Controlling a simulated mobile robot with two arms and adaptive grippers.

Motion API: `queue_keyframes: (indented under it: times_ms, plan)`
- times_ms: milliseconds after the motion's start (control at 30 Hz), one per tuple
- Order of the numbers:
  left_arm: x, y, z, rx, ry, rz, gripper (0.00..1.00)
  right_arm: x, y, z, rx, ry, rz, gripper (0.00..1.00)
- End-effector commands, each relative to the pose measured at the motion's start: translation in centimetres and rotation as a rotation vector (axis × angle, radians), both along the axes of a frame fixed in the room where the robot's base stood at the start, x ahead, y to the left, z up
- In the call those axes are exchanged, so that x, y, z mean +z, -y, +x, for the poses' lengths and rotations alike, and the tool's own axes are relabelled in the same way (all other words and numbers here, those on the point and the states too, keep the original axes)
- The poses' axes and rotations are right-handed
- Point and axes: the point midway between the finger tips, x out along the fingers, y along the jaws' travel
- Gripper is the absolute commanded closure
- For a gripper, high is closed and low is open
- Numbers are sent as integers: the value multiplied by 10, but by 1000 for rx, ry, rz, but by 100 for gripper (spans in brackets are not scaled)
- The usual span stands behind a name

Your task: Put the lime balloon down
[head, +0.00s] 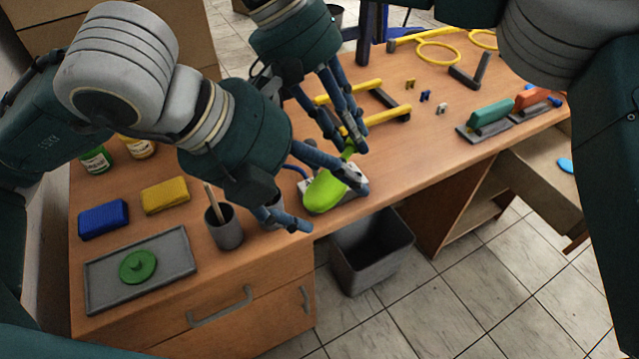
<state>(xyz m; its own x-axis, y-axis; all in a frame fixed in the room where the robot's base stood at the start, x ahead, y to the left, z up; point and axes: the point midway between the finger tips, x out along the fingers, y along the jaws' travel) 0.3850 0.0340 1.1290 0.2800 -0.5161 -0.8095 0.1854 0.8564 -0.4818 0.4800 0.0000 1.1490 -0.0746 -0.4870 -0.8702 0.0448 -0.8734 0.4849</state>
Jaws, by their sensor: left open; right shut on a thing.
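The lime balloon (325,191) is at the desk's front edge, its narrow neck up towards the right. My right gripper (353,148) comes down from the top and is shut on the balloon at its neck. My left gripper (332,207) is open. One of its fingers passes across the balloon's upper part and the other is lower left of it. I cannot tell whether the fingers touch the balloon. A pale object under the balloon is mostly hidden.
Grey cups (224,231) stand left of the balloon. A grey tray (108,290) holds a green disc (138,267). Blue (103,219) and yellow (165,195) blocks lie behind. A dark bin (372,262) stands below the front edge. Stamps (487,118) are at right.

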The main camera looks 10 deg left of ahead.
Motion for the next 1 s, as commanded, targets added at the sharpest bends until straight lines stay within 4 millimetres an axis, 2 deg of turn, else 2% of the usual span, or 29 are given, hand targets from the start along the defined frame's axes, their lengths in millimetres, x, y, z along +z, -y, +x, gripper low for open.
queue_keyframes:
  times_ms: [167,333,500,533,633,900,1000]
  plan:
    - [0,0,0,0,0,0,28,0,0,0,0,0,0,85]
    - [0,0,0,0,-1,0,60,0,0,0,0,0,0,85]
    - [0,0,-1,-1,-2,0,61,0,0,0,0,1,1,85]
    - [0,0,-1,-1,-3,1,61,0,0,0,0,1,1,74]
    - [0,0,-1,-1,-3,1,61,0,0,0,0,1,1,54]
    - [0,0,0,0,-1,0,61,0,0,0,-2,0,4,54]
    - [0,0,0,0,-1,0,61,3,-5,1,-26,-12,76,54]
